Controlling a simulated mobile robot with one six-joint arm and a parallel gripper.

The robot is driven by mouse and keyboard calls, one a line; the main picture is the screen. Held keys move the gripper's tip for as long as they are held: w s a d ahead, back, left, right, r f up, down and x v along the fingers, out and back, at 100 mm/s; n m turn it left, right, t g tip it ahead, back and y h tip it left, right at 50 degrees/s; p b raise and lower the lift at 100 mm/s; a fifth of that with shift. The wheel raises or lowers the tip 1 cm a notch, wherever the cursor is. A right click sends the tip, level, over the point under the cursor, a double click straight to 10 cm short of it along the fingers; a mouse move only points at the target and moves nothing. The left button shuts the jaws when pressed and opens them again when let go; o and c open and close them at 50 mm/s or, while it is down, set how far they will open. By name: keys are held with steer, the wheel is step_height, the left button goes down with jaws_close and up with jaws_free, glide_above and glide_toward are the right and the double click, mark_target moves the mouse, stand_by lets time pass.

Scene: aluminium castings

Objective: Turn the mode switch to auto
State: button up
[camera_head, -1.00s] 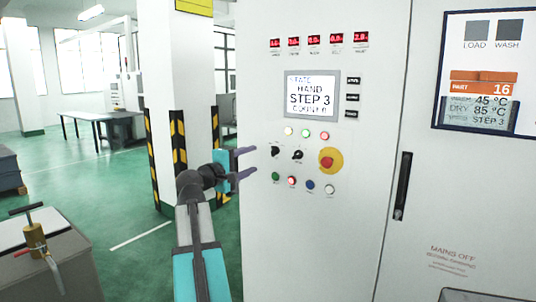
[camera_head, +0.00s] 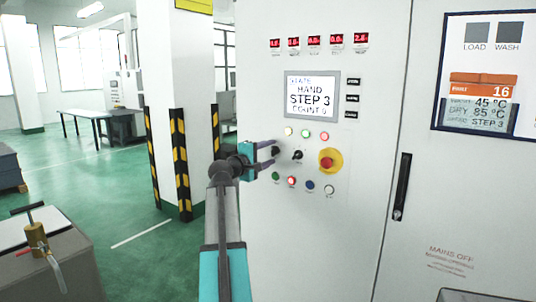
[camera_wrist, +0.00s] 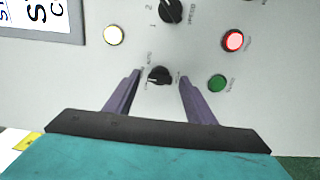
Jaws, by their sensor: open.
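The switch cabinet face shows two black rotary knobs. The display (camera_head: 311,95) reads HAND, STEP 3.
A red emergency stop (camera_head: 327,160) on a yellow plate sits right of the knobs. Lamps (camera_head: 306,133) are above, and several buttons, including a lit red one (camera_head: 291,181), are below. A door handle (camera_head: 402,186) is farther right. A striped pillar (camera_head: 182,165) stands left.

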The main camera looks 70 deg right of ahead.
steer(key=c, duration=1)
steer(key=shift+s+f, duration=0.1)
steer(key=shift+c, duration=0.2)
steer(key=shift+f+m+b, duration=0.1)
steer(key=shift+m+b, duration=0.5)
steer(key=shift+b, duration=0.4)
steer(key=m+b, duration=0.3)
steer(key=b, duration=0.2)
steer(key=m+b, duration=0.3)
steer(key=b, duration=0.1)
steer(key=shift+m, duration=0.3)
steer(key=shift+r+m+b, duration=0.2)
steer(key=shift+m+b, duration=0.2)
steer(key=shift+m, duration=0.1)
steer(key=shift+r, duration=0.1)
